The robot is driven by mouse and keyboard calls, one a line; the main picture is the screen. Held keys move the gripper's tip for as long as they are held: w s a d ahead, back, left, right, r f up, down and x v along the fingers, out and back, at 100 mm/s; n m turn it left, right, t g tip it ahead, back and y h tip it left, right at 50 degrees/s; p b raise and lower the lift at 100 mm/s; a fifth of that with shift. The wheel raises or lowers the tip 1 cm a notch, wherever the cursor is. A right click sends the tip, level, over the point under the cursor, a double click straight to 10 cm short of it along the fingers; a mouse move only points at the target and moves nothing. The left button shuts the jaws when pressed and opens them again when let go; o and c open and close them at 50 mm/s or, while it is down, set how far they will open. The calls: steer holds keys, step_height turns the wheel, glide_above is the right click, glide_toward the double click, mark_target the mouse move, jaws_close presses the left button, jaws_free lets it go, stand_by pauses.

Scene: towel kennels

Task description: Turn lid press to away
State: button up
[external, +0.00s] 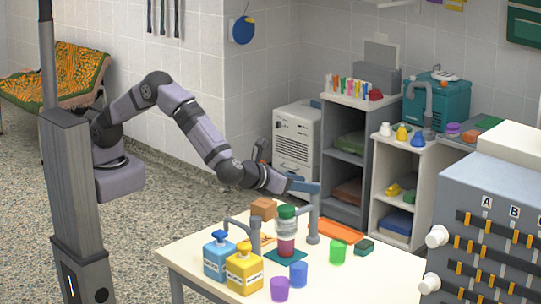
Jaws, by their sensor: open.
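The lid press seems to be the grey upright post (313,228) standing on the cream table, to the right of a jar.
A blue pump bottle (217,258), a yellow pump bottle (243,272) and a grey curved-spout post (255,236) stand left of the jar. Purple (279,289), blue (299,274) and green (337,251) cups are in front and right. An orange tray (340,230) lies behind.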

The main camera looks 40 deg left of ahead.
steer(key=shift+p+x, duration=0.65)
steer(key=shift+x, duration=1.8)
jaws_close()
